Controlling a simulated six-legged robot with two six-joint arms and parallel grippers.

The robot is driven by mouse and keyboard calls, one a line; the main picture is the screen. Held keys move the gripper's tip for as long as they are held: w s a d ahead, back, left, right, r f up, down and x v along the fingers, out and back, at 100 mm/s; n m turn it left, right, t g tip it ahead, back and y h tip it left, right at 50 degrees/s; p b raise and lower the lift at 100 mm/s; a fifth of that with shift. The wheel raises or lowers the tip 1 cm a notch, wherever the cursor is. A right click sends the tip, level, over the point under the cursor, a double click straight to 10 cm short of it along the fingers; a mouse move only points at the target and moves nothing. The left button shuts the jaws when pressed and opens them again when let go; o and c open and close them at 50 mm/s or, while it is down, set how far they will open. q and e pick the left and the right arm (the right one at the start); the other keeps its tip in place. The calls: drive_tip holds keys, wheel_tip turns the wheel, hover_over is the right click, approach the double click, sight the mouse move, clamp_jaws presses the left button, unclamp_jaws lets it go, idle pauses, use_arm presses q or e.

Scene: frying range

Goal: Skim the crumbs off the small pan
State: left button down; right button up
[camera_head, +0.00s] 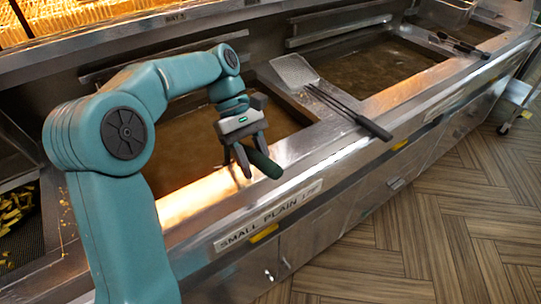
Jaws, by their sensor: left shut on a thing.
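My left gripper (252,163) points down over the pan's front edge. It is shut on a dark green handle (263,163), which sticks out toward the front right. The other end of the held tool is hidden behind the gripper. My right gripper is not in view.
A second oil vat (375,68) lies to the right, with dark tongs (458,45) beyond it. A dark mesh bin (20,235) with yellow bits is at the far left. A wheeled cart (522,97) stands at the right edge. The wooden floor in front is clear.

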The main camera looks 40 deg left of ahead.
use_arm(q)
drive_tip(key=s+a+b, duration=0.2)
drive_tip(key=s+a, duration=0.2)
drive_tip(key=s, duration=1.1)
wheel_tip(320, 180, up, 14)
drive_tip(key=p, duration=1.4)
drive_tip(key=shift+w, duration=0.15)
drive_tip(key=shift+a, duration=0.15)
